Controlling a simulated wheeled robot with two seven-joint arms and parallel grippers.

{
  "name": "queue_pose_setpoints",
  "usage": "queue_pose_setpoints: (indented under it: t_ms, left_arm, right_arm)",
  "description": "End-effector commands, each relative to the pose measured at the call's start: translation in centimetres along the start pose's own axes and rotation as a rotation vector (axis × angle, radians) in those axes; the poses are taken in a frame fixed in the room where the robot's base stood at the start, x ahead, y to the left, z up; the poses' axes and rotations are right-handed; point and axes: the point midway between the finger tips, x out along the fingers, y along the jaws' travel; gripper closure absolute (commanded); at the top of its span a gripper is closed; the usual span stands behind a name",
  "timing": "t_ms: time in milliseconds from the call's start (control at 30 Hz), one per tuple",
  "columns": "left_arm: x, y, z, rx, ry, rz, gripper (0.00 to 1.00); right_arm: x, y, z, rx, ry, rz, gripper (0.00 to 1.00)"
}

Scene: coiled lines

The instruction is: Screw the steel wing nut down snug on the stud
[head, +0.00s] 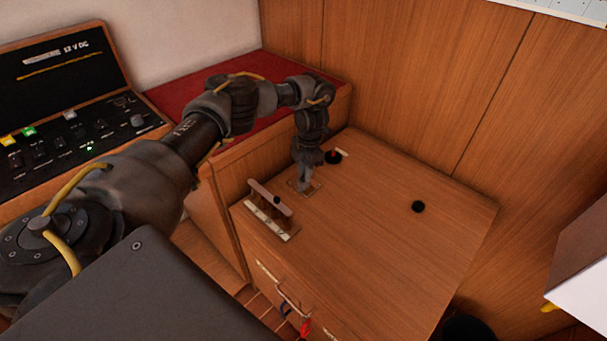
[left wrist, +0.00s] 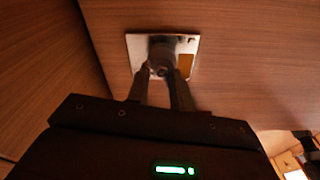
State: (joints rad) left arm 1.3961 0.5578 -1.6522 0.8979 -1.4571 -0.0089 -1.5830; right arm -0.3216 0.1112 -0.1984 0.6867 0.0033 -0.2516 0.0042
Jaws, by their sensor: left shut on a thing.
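A small steel plate (left wrist: 134,48) lies flat on the wooden cabinet top; its edge also shows in the head view (head: 317,189). A round grey part at its middle, which I take for the steel wing nut (left wrist: 163,50), sits between the fingertips. My left gripper (left wrist: 160,72) reaches straight down over the plate with its fingers shut on this nut; it also shows in the head view (head: 305,182). The stud is hidden by the nut and fingers, and I cannot tell how tight the nut sits. My right gripper is not in view.
A switch panel (head: 75,135) stands left.

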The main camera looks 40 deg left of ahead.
Motion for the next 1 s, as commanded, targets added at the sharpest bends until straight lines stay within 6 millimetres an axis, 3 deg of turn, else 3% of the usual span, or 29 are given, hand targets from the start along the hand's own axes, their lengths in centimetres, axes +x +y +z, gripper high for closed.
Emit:
queue_pose_setpoints:
  t_ms: [133,167,200,267,433,600,1000]
  left_arm:
    - [0.26,0.20,-0.21,0.027,0.007,0.010,1.00]
    - [0.28,0.20,-0.23,0.027,0.008,0.009,0.74]
    - [0.31,0.20,-0.24,0.026,0.008,0.009,0.69]
    - [0.35,0.19,-0.26,0.025,0.008,0.008,0.63]
    - [0.44,0.18,-0.28,0.022,0.008,0.007,0.61]
    - [0.48,0.13,-0.22,0.021,0.007,0.005,0.39]
    - [-0.21,0.06,-0.18,0.021,0.005,0.004,0.37]
  right_arm:
    - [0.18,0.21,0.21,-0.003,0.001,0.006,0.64]
    - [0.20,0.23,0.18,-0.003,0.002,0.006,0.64]
    - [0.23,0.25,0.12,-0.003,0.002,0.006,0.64]
    - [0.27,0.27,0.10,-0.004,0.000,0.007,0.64]
    - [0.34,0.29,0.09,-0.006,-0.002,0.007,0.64]
    - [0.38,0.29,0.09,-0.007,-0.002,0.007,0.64]
    - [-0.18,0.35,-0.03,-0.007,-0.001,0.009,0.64]
